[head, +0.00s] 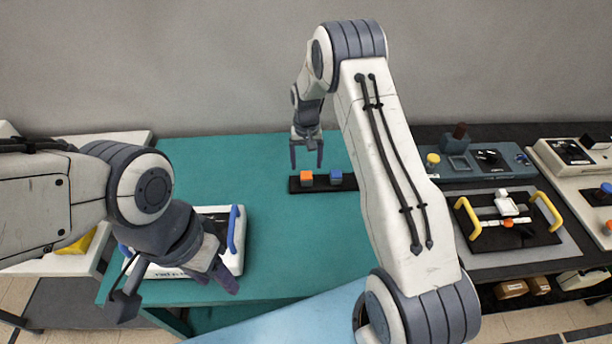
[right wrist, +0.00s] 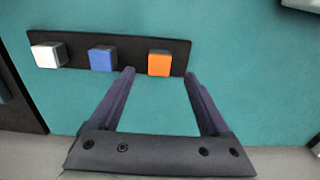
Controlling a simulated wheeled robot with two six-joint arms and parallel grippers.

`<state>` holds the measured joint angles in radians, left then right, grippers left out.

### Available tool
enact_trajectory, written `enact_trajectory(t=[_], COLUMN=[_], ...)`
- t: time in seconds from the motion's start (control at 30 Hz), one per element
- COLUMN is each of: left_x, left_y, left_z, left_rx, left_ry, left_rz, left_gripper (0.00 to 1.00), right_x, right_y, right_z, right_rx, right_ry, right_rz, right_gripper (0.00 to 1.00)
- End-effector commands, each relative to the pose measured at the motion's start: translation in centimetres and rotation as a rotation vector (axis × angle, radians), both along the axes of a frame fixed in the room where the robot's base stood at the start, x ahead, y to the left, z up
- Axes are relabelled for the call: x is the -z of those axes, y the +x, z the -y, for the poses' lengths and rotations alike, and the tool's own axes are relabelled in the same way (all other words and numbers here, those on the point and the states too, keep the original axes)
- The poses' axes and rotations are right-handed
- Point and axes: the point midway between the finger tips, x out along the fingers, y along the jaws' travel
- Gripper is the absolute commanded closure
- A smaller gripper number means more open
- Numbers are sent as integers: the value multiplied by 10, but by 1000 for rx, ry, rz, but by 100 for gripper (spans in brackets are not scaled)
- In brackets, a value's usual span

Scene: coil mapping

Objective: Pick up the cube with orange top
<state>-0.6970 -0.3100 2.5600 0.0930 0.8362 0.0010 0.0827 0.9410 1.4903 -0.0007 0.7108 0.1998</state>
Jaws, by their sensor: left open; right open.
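The cube with orange top (head: 306,176) sits on a black strip (head: 322,186) on the teal table, left of a cube with blue top (head: 336,176). In the right wrist view the orange-topped cube (right wrist: 160,64) lies between the lines of my open fingers, just beyond their tips. My right gripper (head: 306,160) is open, points down and is empty behind the cube; it also shows in the right wrist view (right wrist: 160,74). My left gripper (head: 180,292) is open and empty at the lower left, in front of a white device.
A white-topped cube (right wrist: 47,55) sits at the strip's other end; my right arm hides it in the head view. The white device (head: 238,262) has blue handles. A black board (head: 480,240) with yellow handles lies right. Teal table (head: 220,170) around the strip is clear.

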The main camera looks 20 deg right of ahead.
Motion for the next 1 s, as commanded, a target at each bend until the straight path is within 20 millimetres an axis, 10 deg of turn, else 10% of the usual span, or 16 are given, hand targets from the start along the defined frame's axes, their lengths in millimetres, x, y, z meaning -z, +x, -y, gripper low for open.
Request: enact_trajectory(t=[0.9,1.0], left_x=[-32,-32], left_y=[0,0], left_z=[0,0], left_rx=[-2,-2], left_ry=[0,0], left_rz=[0,0], left_gripper=[50,50], right_x=[71,71], right_y=[1,1], right_z=[1,1], right_rx=[-2,-2], right_ry=[1,1], right_rz=[1,1], right_gripper=[20,58])
